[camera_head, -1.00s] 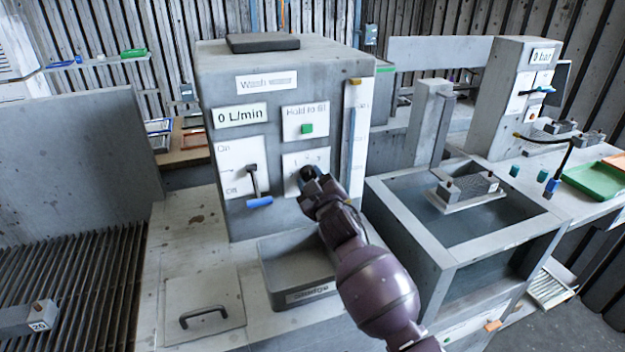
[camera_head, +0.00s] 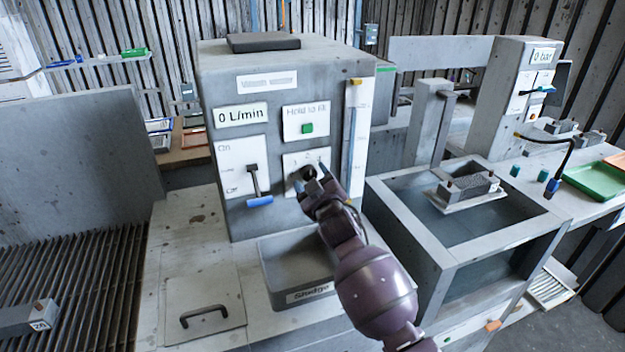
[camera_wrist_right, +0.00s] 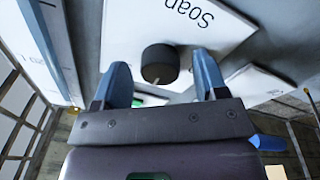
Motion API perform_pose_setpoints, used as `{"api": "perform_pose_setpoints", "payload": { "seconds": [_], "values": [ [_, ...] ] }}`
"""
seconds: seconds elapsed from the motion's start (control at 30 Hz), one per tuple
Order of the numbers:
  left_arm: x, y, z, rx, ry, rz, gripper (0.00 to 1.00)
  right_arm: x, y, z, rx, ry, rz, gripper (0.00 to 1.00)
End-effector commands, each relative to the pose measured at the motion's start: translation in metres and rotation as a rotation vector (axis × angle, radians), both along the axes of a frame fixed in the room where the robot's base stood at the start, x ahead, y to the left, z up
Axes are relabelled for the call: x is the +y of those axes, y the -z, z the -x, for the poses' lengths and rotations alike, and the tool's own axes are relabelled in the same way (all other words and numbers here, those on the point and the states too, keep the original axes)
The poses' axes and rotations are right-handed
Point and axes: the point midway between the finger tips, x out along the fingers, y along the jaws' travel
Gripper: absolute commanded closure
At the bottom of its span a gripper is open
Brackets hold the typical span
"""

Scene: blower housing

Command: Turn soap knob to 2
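The soap knob (camera_head: 304,176) is a short dark cylinder on a white plate on the front of the grey wash cabinet. In the right wrist view the knob (camera_wrist_right: 160,64) shows beneath the upside-down word "Soap". My right gripper (camera_head: 318,182) is in front of the plate, at the knob's lower right in the head view. Its blue fingers are apart in the wrist view (camera_wrist_right: 162,75), one on each side of the knob with gaps between. Its pointer and the setting cannot be read. My left gripper is not in view.
A lever with a blue handle (camera_head: 259,201) hangs left of the knob. A green button (camera_head: 307,128) is above it, and the display (camera_head: 240,116) reads 0 L/min. An open grey bin (camera_head: 300,262) is below. A water tank (camera_head: 470,235) stands to the right.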

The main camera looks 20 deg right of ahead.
Motion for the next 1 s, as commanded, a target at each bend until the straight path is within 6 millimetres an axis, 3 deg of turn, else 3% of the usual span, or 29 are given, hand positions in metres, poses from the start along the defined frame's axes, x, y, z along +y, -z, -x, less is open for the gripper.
{"api": "perform_pose_setpoints", "payload": {
  "seconds": [0.27,0.8,1.0],
  "values": [
    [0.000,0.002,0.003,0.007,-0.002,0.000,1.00,0.000,0.001,0.006,0.000,0.000,0.000,0.34],
    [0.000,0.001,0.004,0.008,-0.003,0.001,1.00,-0.003,0.010,0.087,0.001,0.001,0.000,0.34],
    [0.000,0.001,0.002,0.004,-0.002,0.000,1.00,-0.004,0.011,0.104,0.000,0.000,0.001,0.34]
  ]
}}
